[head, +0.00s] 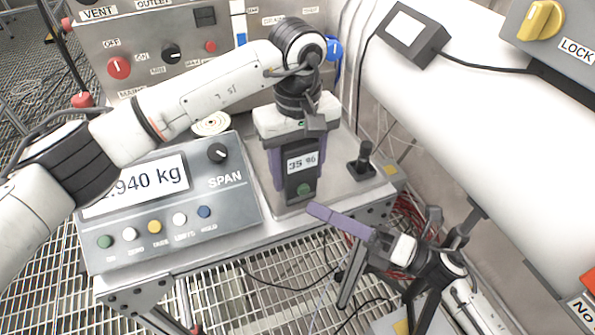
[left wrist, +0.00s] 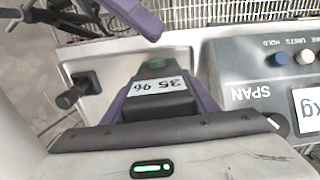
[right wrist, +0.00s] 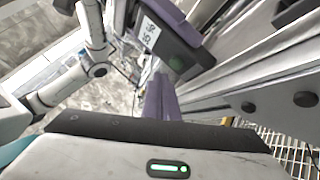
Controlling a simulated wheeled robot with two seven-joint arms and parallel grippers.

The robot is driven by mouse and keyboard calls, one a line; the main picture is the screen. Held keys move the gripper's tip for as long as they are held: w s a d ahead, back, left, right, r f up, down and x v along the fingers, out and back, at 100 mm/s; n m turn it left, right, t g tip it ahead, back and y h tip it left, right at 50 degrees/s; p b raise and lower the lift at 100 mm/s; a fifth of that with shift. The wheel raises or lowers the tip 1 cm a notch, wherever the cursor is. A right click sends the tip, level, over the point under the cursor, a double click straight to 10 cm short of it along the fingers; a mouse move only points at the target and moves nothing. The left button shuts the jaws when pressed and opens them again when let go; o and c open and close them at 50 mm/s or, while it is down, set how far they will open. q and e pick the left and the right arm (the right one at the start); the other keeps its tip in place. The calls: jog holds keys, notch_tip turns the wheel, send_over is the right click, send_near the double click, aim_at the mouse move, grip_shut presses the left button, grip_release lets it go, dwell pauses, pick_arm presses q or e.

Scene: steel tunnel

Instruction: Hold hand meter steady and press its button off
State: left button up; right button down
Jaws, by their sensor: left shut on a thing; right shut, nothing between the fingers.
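My left gripper (head: 297,178) comes from above and is shut on the meter, a purple finger on each side. The meter also shows in the left wrist view (left wrist: 158,102). My right gripper (head: 312,208) is shut and empty, its purple fingers together, tips just below and right of the button, seemingly a small gap away.
A scale (head: 235,195) reading about .940 kg, partly hidden by my left arm, stands left of the meter. A joystick (head: 363,162) stands right of it. A control panel (head: 140,50) is behind, a white pipe (head: 450,120) at right. Grating lies below the bench's front edge.

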jog(key=shift+w+a, duration=0.35)
jog(key=shift+w, duration=0.4)
jog(key=shift+w, duration=0.1)
dwell(1.5)
jog(key=shift+w+a, duration=0.2)
jog(key=shift+w, duration=0.1)
jog(key=shift+s, duration=0.1)
jog(key=shift+s+d, duration=0.2)
jog(key=shift+s, duration=0.15)
dwell(0.3)
jog(key=s, duration=0.1)
jog(key=s+d, duration=0.1)
jog(key=s, duration=0.1)
jog(key=s+d, duration=0.1)
jog(key=s, duration=0.1)
jog(key=shift+s+d, duration=0.2)
jog(key=shift+d, duration=0.05)
